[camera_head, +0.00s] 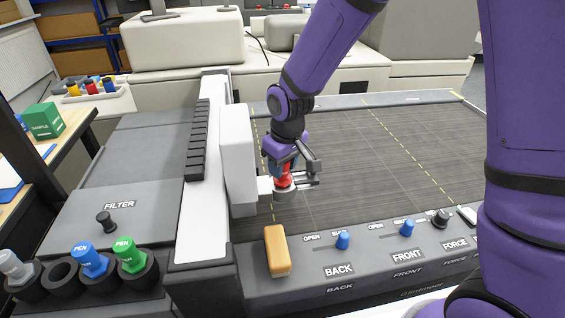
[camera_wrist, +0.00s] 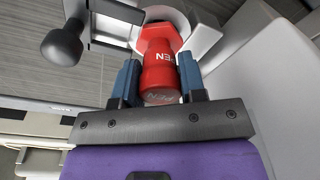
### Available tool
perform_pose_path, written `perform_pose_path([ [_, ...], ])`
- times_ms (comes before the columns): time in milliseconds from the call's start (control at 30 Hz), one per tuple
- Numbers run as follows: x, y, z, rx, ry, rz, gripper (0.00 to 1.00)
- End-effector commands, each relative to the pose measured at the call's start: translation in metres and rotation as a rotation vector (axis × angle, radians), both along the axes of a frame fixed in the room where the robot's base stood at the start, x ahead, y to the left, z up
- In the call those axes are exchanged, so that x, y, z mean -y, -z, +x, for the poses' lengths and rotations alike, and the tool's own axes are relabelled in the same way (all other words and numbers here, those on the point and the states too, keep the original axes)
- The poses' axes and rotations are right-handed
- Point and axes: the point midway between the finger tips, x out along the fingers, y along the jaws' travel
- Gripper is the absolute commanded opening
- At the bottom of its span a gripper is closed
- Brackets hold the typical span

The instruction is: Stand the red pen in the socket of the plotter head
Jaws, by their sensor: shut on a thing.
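The red pen (camera_head: 284,181) is held between my gripper's fingers (camera_head: 282,168). In the wrist view the red pen (camera_wrist: 158,68) sits between two blue fingers, shut on its sides. The plotter head (camera_head: 238,155) is a white block on the gantry, with a small grey socket ring (camera_head: 285,194) on an arm at its right side. The pen's lower end is at this ring and looks upright over it. The wrist view shows part of the ring (camera_wrist: 176,18) at the pen's far end. How deep the pen sits is hidden.
A blue pen (camera_head: 90,260), a green pen (camera_head: 128,252) and a grey one (camera_head: 14,267) stand in black holders at front left; one holder (camera_head: 60,278) is empty. An orange block (camera_head: 277,250) and a row of knobs lie along the front panel. The dark plotter bed (camera_head: 370,150) is clear.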

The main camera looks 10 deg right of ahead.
Motion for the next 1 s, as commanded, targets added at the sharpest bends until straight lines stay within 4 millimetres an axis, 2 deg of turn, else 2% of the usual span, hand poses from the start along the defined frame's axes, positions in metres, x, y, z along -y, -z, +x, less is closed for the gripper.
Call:
perform_pose_path([
  [167,0.000,0.000,0.000,0.000,0.000,0.000,0.14],
  [200,0.000,0.000,0.000,0.000,0.000,0.000,0.43],
  [300,0.000,0.000,0.000,0.000,0.000,0.000,0.66],
  [333,0.000,0.000,0.000,0.000,0.000,0.000,0.68],
  [667,0.000,-0.003,0.000,0.001,0.000,0.001,0.68],
  [833,0.001,-0.023,-0.002,0.003,0.000,0.001,0.68],
  [1000,0.004,-0.054,-0.005,0.004,0.001,0.001,0.68],
])
